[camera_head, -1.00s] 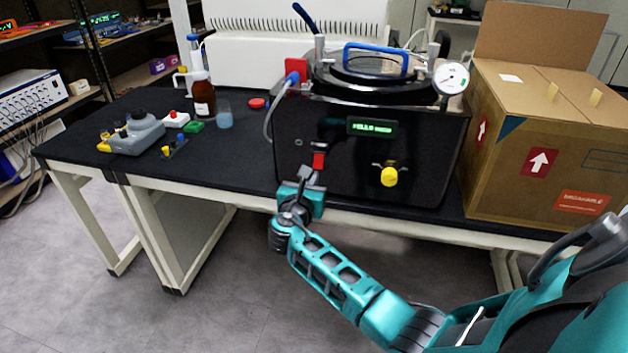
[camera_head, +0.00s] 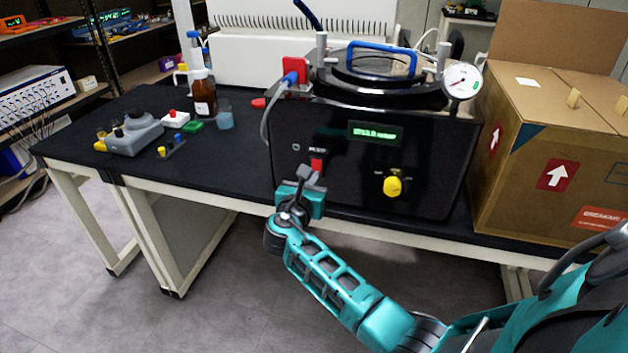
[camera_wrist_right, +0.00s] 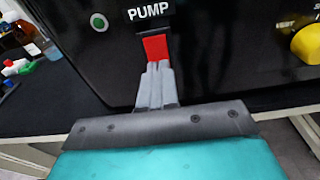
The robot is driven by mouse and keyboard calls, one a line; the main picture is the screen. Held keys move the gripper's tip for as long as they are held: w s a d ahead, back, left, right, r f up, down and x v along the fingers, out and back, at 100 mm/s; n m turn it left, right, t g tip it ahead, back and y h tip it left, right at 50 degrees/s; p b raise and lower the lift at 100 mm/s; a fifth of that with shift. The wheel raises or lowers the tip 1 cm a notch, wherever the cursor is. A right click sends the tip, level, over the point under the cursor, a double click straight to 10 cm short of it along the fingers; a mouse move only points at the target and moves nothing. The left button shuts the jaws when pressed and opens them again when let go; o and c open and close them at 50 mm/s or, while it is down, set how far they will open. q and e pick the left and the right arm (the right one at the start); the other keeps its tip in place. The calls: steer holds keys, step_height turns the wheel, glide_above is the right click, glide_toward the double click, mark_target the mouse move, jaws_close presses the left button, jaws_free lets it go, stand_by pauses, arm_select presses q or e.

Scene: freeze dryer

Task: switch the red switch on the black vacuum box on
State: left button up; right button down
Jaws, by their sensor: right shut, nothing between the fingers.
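The black vacuum box (camera_head: 345,180) stands on the black bench with its front facing me. Its red switch (camera_head: 317,164) is at the lower left of the front panel; in the right wrist view the switch (camera_wrist_right: 155,48) sits under the word PUMP. My right gripper (camera_head: 311,174) is shut and empty, its fingertips at the lower edge of the switch. In the right wrist view the fingertips (camera_wrist_right: 158,67) overlap the bottom of the switch; I cannot tell whether they touch it. The green display (camera_head: 375,133) is lit with a numeric reading. My left gripper is out of view.
A yellow knob (camera_head: 393,186) sits right of the switch. A cardboard box (camera_head: 545,150) stands close on the right. A brown bottle (camera_head: 204,98), a blue beaker (camera_head: 225,118) and a grey device (camera_head: 135,134) stand on the left of the bench.

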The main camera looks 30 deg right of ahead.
arm_select(q)
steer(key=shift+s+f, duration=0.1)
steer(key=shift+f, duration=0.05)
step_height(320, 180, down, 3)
steer(key=b, duration=0.3)
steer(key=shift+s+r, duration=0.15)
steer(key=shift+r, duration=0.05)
arm_select(e)
steer(key=shift+w+d+t+h, duration=0.2)
steer(key=shift+d+t+h, duration=0.2)
steer(key=shift+t+h, duration=0.15)
